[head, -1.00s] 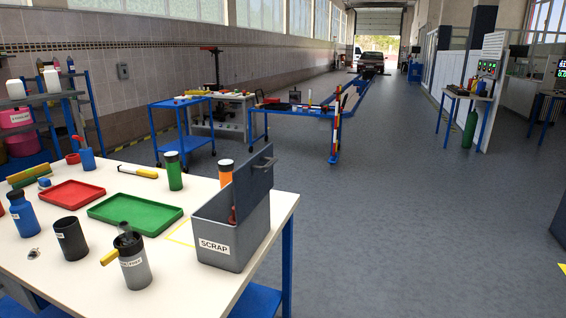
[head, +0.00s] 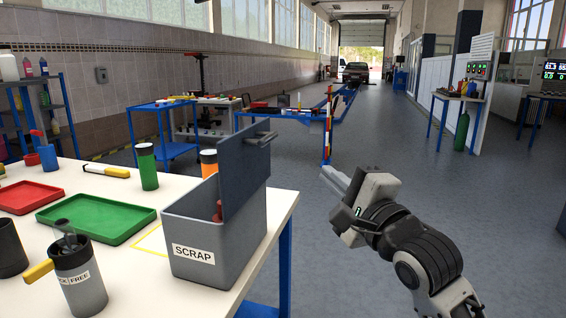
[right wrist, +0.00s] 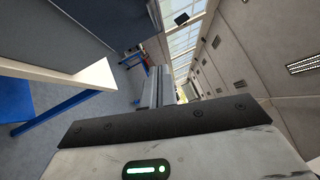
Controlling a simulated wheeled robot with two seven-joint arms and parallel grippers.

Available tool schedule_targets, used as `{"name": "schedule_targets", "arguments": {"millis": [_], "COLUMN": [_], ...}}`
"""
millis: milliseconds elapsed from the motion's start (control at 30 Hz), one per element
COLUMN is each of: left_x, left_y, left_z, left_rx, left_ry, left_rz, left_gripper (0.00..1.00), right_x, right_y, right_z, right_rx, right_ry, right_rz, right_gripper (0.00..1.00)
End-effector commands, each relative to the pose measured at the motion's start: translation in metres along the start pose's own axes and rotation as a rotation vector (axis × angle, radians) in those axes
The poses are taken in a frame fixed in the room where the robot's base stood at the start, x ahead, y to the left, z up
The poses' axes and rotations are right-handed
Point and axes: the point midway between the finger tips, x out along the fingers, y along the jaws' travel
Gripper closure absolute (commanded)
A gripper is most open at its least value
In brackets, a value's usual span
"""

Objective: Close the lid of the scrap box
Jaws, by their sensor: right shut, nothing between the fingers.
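The grey scrap box (head: 215,248) stands near the right edge of the white workbench, with a white SCRAP label on its front. Its dark grey lid (head: 243,168) stands up, open, with a bar handle (head: 258,139) near its top. A bit of something red shows inside. My right gripper (head: 333,180) is shut and empty, raised over the floor to the right of the box and lid, apart from both. In the right wrist view the shut fingers (right wrist: 156,88) point away from the camera. My left gripper is not in view.
On the workbench (head: 130,265) are a green tray (head: 97,222), a red tray (head: 30,196), a green-bodied bottle (head: 147,170), an orange one (head: 209,163) and a grey cup (head: 80,280). The floor right of the bench is clear.

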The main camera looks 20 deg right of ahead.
Motion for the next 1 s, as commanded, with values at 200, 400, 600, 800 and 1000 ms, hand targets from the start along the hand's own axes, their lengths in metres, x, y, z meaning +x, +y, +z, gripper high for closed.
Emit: {"name": "schedule_targets", "arguments": {"millis": [200, 400, 600, 800, 1000], "left_x": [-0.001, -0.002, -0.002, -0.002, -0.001], "left_y": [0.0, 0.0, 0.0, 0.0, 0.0], "left_z": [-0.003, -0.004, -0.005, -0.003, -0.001], "left_rx": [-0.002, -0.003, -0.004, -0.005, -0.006], "left_ry": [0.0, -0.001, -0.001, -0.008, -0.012], "left_rz": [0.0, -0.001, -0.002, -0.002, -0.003], "left_gripper": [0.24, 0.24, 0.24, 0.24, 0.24], "right_x": [0.032, 0.076, 0.109, 0.123, 0.126], "right_y": [-0.003, -0.003, -0.002, -0.001, 0.0], "right_z": [0.0, 0.0, 0.011, 0.025, 0.029], "right_rx": [-0.002, -0.004, -0.002, -0.001, -0.002], "right_ry": [0.0, 0.001, -0.001, 0.001, 0.001], "right_rz": [-0.002, -0.001, 0.0, 0.0, 0.001], "right_gripper": [1.0, 1.0, 1.0, 1.0, 1.0]}}
